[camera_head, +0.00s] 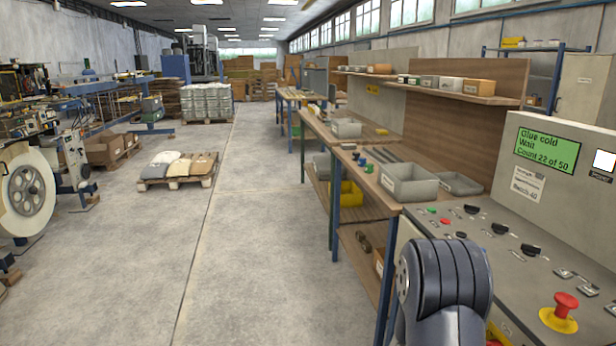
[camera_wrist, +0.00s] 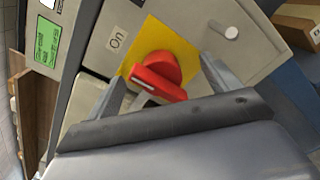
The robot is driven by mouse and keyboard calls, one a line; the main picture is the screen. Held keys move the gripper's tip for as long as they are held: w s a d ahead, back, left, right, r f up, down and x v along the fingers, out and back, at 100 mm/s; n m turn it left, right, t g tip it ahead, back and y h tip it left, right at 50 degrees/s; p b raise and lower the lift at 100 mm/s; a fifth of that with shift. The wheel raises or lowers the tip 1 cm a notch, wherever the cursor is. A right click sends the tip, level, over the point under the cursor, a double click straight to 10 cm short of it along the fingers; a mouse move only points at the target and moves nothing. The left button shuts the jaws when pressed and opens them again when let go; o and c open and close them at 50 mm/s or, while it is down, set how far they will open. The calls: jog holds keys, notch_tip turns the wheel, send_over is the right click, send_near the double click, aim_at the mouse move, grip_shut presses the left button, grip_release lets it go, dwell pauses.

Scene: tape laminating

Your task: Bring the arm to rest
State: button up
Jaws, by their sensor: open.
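My gripper (camera_wrist: 165,84) shows in the wrist view, with its two fingers apart. A red rotary switch (camera_wrist: 158,76) on a yellow plate (camera_wrist: 188,52) lies ahead of it, between the fingers as seen from the wrist. I cannot tell whether either finger touches the switch. A label reading "On" (camera_wrist: 116,39) is beside the plate. In the head view a dark grey link of my arm (camera_head: 443,285) stands at the bottom right, in front of the control panel; the gripper itself is out of that view.
The control panel (camera_head: 512,262) carries a red emergency button (camera_head: 565,304) and several small switches. Its green screen (camera_head: 546,150) reads "Glue cold", "Wait" and "Count 22 of 50". A workbench (camera_head: 340,150) with grey bins adjoins it.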

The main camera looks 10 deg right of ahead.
jog(key=shift+w+r+n+p, duration=0.15)
jog(key=shift+n+p, duration=0.8)
jog(key=shift+p, duration=0.5)
jog(key=shift+s+r+n+p, duration=0.1)
jog(key=shift+n+p, duration=0.85)
jog(key=shift+p, duration=0.5)
jog(key=shift+f+n+p, duration=0.15)
jog(key=shift+n+p, duration=0.45)
jog(key=shift+p, duration=0.1)
